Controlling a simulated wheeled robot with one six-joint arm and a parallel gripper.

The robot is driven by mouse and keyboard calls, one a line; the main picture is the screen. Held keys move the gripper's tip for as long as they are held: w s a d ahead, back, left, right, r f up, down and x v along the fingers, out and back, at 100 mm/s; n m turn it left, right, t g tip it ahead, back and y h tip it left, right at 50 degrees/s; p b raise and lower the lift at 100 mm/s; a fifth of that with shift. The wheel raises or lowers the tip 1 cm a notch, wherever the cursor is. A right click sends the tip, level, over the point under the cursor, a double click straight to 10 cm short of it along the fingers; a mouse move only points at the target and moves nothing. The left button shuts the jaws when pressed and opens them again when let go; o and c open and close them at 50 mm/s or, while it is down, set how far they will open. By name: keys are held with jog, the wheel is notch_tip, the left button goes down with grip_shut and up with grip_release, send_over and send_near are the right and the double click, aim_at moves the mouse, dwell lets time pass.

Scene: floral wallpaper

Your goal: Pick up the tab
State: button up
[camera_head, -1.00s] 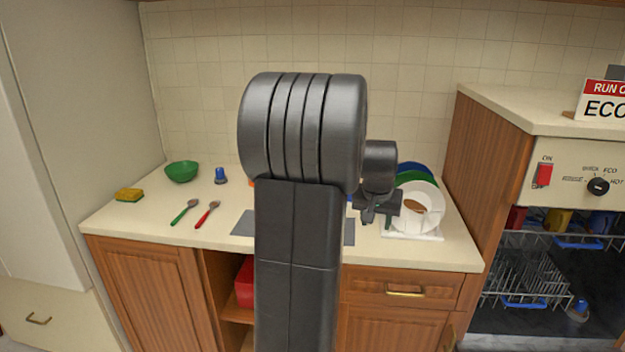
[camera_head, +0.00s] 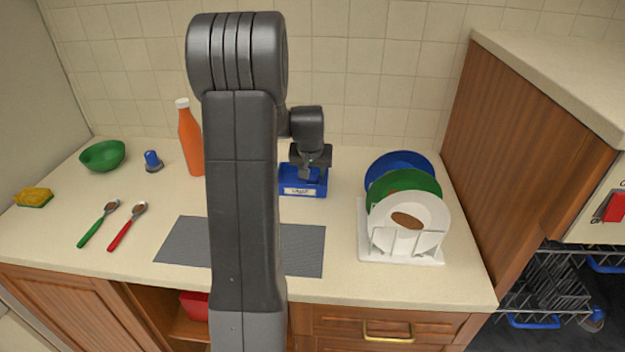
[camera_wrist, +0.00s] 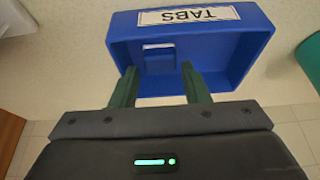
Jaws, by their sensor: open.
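A blue box labelled TABS (camera_wrist: 240,45) fills the upper middle of the wrist view; it also shows on the counter in the head view (camera_head: 322,187). Inside it is one small blue tab (camera_wrist: 159,62) with a pale strip along one edge, against the box's inner surface. My gripper (camera_wrist: 158,69) is open, its two dark green fingers reaching into the box on either side of the tab, with gaps visible. In the head view my gripper (camera_head: 311,172) is over the box, and its fingertips are hard to make out.
A white rack (camera_head: 370,248) with blue, green and dirty white plates stands right of the box. A grey mat (camera_head: 305,250) lies in front. An orange bottle (camera_head: 190,140), green bowl (camera_head: 103,156), two spoons and a sponge (camera_head: 34,197) are to the left.

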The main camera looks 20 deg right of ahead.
aim_at(312, 178)
jog(key=shift+x, duration=1.45)
jog(key=shift+s, duration=0.1)
jog(key=c, duration=0.6)
notch_tip(312, 178, up, 10)
jog(key=shift+r+b, duration=0.1)
jog(key=shift+b, duration=0.25)
